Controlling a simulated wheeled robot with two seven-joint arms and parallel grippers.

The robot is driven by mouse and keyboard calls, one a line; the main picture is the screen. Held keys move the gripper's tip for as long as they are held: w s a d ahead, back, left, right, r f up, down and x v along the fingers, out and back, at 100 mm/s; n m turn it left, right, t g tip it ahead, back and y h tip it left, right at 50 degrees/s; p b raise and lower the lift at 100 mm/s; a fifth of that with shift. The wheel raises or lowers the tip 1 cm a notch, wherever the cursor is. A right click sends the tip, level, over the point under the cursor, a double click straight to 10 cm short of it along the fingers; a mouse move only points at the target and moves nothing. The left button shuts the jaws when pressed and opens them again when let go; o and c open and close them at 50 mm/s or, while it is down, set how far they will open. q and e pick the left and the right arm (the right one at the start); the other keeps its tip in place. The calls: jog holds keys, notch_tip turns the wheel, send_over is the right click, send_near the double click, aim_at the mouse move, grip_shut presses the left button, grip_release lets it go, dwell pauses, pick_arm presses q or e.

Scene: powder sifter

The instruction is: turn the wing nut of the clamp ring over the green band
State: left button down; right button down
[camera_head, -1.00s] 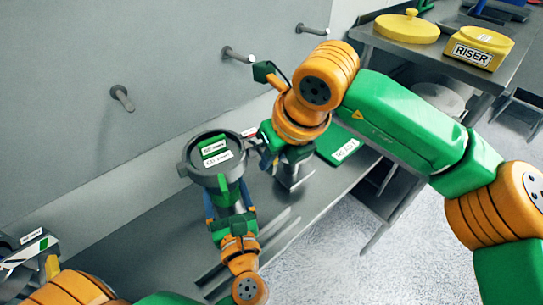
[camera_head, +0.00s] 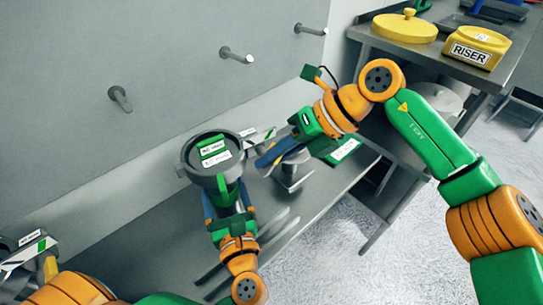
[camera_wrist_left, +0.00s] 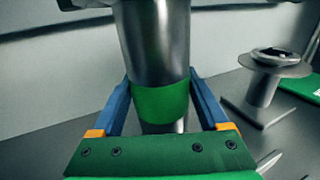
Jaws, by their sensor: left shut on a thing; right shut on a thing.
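A grey sifter (camera_head: 188,160) with a round dark rim stands upright over the bench, with green and white labels on its top. In the left wrist view its steel cylinder (camera_wrist_left: 150,50) carries a green band (camera_wrist_left: 160,102). My left gripper (camera_wrist_left: 158,105) is shut around the cylinder, with a blue finger on each side of the green band. My right gripper (camera_head: 262,161) has its blue fingertips just right of the sifter. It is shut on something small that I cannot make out. I cannot pick out a clamp ring or wing nut in either view.
A small stand with a flat disc (camera_wrist_left: 275,62) stands right of the sifter on the bench (camera_head: 330,190). A green labelled plate (camera_head: 345,149) lies behind my right wrist. Pegs (camera_head: 120,99) stick out of the wall. A yellow riser (camera_head: 478,48) sits on the back-right table.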

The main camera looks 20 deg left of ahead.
jog(key=shift+g+y, duration=0.4)
dwell(0.3)
jog(key=c, duration=0.9)
grip_release()
jog(key=shift+c, duration=0.2)
jog(key=v, duration=1.2)
pick_arm(q)
grip_release()
